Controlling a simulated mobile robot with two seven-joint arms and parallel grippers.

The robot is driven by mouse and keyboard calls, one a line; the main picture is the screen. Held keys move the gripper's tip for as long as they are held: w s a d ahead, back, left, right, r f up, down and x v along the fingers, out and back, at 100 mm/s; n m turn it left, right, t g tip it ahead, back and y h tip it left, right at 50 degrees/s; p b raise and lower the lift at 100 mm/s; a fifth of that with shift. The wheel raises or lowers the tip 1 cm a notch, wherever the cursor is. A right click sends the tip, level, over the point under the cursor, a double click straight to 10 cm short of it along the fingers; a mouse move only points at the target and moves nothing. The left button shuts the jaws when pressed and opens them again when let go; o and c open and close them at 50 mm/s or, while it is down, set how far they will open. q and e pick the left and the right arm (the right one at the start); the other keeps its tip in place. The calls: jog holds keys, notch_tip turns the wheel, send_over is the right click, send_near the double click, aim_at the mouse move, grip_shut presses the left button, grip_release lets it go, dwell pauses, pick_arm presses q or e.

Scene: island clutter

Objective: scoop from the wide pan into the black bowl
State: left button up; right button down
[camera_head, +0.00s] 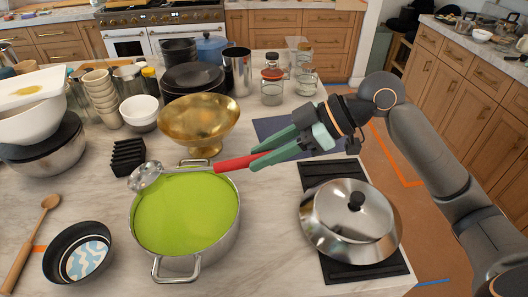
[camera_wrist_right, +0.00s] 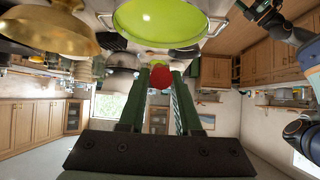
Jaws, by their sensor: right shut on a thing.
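The wide pan (camera_head: 217,250) is a steel pot filled with smooth green liquid (camera_head: 187,210); it also shows at the top of the right wrist view (camera_wrist_right: 208,27). My right gripper (camera_head: 262,160) is shut on the red handle of a ladle (camera_head: 235,163), behind and right of the pan. The ladle's steel scoop (camera_head: 146,177) hangs over the pan's back left rim. I cannot tell whether it holds liquid. In the right wrist view the red handle (camera_wrist_right: 160,77) sits between the fingers. The black bowl (camera_head: 54,258), with a blue and white patterned inside, stands left of the pan. My left gripper is not in view.
A gold footed bowl (camera_head: 199,122) stands close behind the pan. A black rack (camera_head: 128,157) is at its back left. A lidded steel pan (camera_head: 350,218) sits on a black mat at right. A wooden spoon (camera_head: 33,240) lies left of the black bowl.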

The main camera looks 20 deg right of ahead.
notch_tip(320, 180, down, 11)
jog(key=b, duration=0.6)
jog(key=shift+r, duration=0.15)
dwell(0.4)
dwell(0.5)
jog(key=shift+r, duration=0.15)
dwell(1.0)
jog(key=shift+r+p, duration=0.55)
jog(key=shift+p, duration=0.35)
jog(key=shift+d+r, duration=0.1)
dwell(0.5)
